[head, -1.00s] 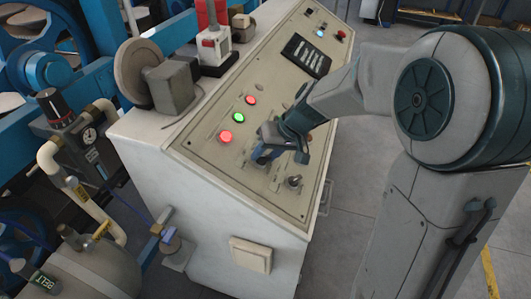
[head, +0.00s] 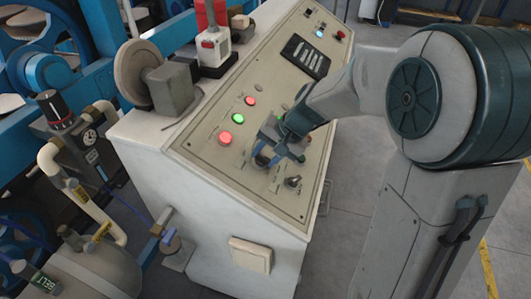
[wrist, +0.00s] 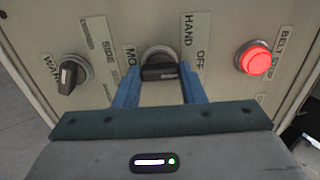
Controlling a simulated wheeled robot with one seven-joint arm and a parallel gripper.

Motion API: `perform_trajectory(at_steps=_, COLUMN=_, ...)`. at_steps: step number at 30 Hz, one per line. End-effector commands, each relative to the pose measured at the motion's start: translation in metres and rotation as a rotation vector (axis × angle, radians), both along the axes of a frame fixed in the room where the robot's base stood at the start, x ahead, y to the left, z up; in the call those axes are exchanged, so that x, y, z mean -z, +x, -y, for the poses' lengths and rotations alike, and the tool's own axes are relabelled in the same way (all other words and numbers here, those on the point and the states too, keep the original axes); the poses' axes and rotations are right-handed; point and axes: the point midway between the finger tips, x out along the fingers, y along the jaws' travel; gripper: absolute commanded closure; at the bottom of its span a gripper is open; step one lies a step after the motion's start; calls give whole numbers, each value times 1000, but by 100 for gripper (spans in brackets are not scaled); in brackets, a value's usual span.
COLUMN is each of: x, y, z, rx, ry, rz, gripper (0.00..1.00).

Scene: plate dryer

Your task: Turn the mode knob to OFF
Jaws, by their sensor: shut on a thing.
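The mode knob (wrist: 158,72) is a black handle on a grey round collar, set on the beige sloped panel. Labels reading HAND and OFF stand to its right in the wrist view, and a partly hidden label starting MO stands to its left. My gripper (wrist: 158,80) has its two blue fingers on either side of the knob, shut on its handle. In the head view my gripper (head: 263,158) is at the lower part of the panel and hides the knob. I cannot tell exactly which label the handle points to.
A second black knob (wrist: 72,75) lies left of my fingers in the wrist view. A lit red button (wrist: 256,58) lies to the right. The head view shows a green button (head: 238,115), a red-and-white device (head: 213,45) on the console top and pipework at left.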

Motion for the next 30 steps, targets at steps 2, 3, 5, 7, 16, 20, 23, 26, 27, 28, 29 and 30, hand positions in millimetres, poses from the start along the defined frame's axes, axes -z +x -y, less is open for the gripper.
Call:
perform_trajectory(at_steps=2, x=-1, y=1, z=0, rx=7, ry=2, rz=-1, gripper=86)
perform_trajectory(at_steps=3, x=-1, y=1, z=0, rx=9, ry=2, rz=-2, gripper=86)
perform_trajectory(at_steps=5, x=-1, y=1, z=0, rx=11, ry=2, rz=-2, gripper=86)
perform_trajectory(at_steps=7, x=-1, y=1, z=0, rx=11, ry=2, rz=-2, gripper=86)
perform_trajectory(at_steps=16, x=-1, y=1, z=0, rx=10, ry=2, rz=-2, gripper=42)
perform_trajectory(at_steps=20, x=-1, y=1, z=0, rx=10, ry=2, rz=-3, gripper=42)
perform_trajectory(at_steps=23, x=-1, y=0, z=0, rx=9, ry=2, rz=-4, gripper=42)
perform_trajectory(at_steps=26, x=-3, y=0, z=1, rx=10, ry=2, rz=-2, gripper=42)
perform_trajectory(at_steps=27, x=-6, y=0, z=3, rx=11, ry=2, rz=-1, gripper=42)
perform_trajectory(at_steps=28, x=-8, y=0, z=4, rx=10, ry=1, rz=0, gripper=42)
perform_trajectory(at_steps=29, x=-12, y=-1, z=6, rx=11, ry=2, rz=1, gripper=42)
perform_trajectory(at_steps=30, x=-17, y=-2, z=9, rx=10, ry=0, rz=2, gripper=42)
